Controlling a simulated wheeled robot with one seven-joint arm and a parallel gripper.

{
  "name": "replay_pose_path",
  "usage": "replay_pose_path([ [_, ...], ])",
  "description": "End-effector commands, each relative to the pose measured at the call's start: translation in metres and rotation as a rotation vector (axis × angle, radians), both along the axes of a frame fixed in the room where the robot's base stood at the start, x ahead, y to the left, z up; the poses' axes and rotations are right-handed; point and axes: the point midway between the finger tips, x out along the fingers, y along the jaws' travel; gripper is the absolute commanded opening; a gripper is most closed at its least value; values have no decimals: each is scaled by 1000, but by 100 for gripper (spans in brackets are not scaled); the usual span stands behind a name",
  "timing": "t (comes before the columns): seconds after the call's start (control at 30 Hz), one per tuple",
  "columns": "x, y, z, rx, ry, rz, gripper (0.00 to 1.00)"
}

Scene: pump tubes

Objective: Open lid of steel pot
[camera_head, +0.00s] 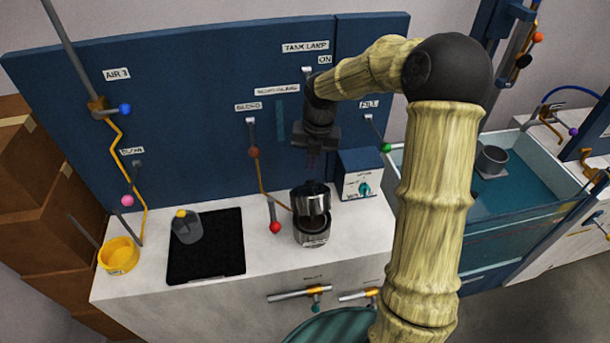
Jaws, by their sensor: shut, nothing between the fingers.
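The steel pot (312,238) stands on the white counter, right of the counter's middle. Its lid (311,200) appears raised and tilted up at the back, with the dark inside of the pot showing in front below it. Whether the lid is hinged or fully upright is hard to tell. My gripper (312,161) points down above and behind the pot, apart from the lid. Its fingers are small and dark here; they look shut with nothing held.
A control box (360,176) with a teal knob stands right of the pot. A lever with a red ball (275,227) is close on the left. A black mat (207,262), a grey jug (187,228) and a yellow bowl (118,257) are further left. A water tank (540,185) is at right.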

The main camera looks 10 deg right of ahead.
Motion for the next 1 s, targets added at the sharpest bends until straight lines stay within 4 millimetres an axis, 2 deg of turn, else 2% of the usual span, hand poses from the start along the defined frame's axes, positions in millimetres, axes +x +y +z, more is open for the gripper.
replay_pose_path([
  [0.27,0,0,-37,0,7,-6,0],
  [0.5,1,8,-77,1,6,1,0],
  [0.6,1,10,-88,0,5,2,0],
  [0.73,2,11,-95,0,2,2,0],
  [1.0,2,11,-95,0,1,1,0],
])
